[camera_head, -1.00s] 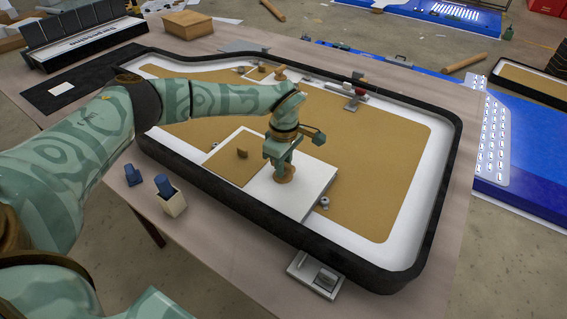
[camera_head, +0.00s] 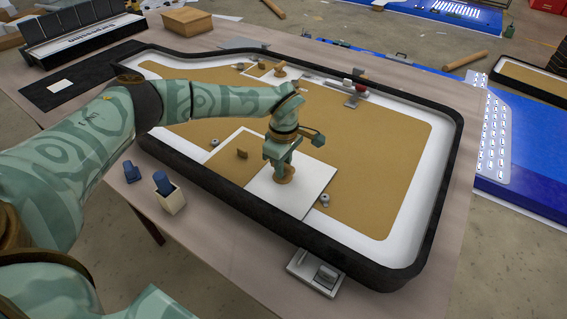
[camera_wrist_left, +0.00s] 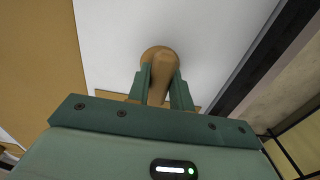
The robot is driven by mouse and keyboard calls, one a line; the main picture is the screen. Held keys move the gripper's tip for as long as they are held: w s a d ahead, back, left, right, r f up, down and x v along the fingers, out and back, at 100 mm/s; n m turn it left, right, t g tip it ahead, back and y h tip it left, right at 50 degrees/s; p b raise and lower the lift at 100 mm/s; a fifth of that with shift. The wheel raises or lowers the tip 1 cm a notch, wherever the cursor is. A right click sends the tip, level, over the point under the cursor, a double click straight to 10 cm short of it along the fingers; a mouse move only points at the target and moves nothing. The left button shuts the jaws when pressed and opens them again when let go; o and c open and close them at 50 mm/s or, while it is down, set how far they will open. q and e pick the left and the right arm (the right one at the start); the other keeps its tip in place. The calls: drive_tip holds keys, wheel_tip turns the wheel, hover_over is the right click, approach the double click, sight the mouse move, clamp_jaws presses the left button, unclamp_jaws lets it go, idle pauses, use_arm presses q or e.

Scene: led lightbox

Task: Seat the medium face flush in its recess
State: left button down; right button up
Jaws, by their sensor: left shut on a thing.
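A flat white panel (camera_head: 312,178), taken as the medium face, lies level in the near part of the black-rimmed lightbox (camera_head: 440,190). A round tan knob (camera_head: 285,177) stands on it. My left gripper (camera_head: 278,165) points down from above, shut on this knob. The left wrist view shows the knob (camera_wrist_left: 159,62) between both fingers (camera_wrist_left: 160,85), with the white panel (camera_wrist_left: 205,35) around it. Whether the panel sits flush or slightly proud cannot be told. The recess edges under it are hidden. My right gripper is not in view.
A small tan piece (camera_head: 241,154) stands left of the panel. Another knob (camera_head: 280,74) stands at the back of the lightbox. A blue-topped holder (camera_head: 168,190) stands outside the near left rim. The lightbox's right side is clear.

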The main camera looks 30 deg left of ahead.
use_arm(q)
drive_tip(key=shift+f, duration=0.3)
drive_tip(key=c, duration=1.2)
unclamp_jaws()
drive_tip(key=shift+o, duration=0.2)
wheel_tip(320, 180, up, 8)
drive_tip(key=p, duration=0.6)
drive_tip(key=shift+r, duration=0.1)
